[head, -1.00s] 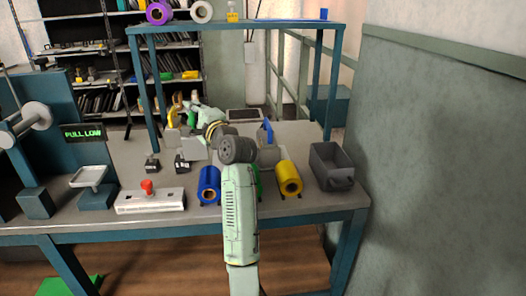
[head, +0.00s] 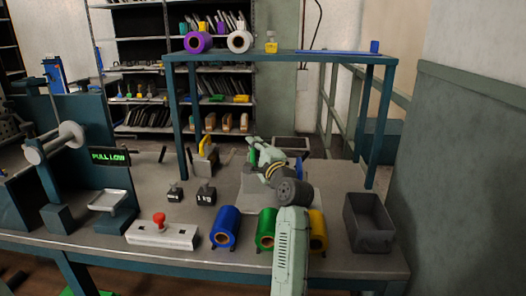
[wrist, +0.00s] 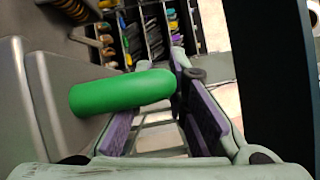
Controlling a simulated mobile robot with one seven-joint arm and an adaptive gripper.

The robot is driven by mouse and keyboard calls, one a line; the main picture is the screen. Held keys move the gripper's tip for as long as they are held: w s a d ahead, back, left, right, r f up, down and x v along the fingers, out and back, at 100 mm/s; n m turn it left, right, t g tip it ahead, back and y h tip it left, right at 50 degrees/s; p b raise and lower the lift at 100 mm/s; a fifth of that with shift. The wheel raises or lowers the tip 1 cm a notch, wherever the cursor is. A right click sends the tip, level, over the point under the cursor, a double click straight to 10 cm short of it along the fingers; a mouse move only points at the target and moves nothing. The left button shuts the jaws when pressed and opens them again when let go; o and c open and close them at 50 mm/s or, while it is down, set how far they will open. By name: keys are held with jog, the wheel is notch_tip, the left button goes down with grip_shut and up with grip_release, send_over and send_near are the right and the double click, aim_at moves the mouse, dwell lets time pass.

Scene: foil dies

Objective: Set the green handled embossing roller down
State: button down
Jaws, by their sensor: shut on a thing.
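The green handle (wrist: 120,92) of the embossing roller lies across between the two purple-padded fingers of my gripper (wrist: 160,112) in the wrist view. My gripper is shut on it. The roller's other end is not clearly visible. In the head view my gripper (head: 256,148) is over the back middle of the workbench (head: 130,188), with a little of the green handle (head: 252,157) showing beside it. I cannot tell whether the roller touches anything below.
A stand with a yellow-handled tool (head: 206,146) is left of my gripper. Two dark weights (head: 206,195) sit in front of it. Blue (head: 225,226), green (head: 266,228) and yellow (head: 318,230) rolls line the front edge. A grey bin (head: 370,232) stands at right, under a blue overhead frame (head: 280,57).

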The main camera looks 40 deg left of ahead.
aim_at(255, 164)
jog(key=shift+d+f, duration=0.1)
jog(key=shift+f, duration=2.55)
jog(key=shift+f, duration=0.1)
jog(key=c, duration=2)
grip_release()
jog(key=shift+f, duration=0.35)
jog(key=shift+c, duration=0.2)
jog(key=o, duration=0.5)
jog(key=shift+r, duration=0.1)
jog(key=shift+c, duration=0.2)
jog(key=shift+r, duration=0.1)
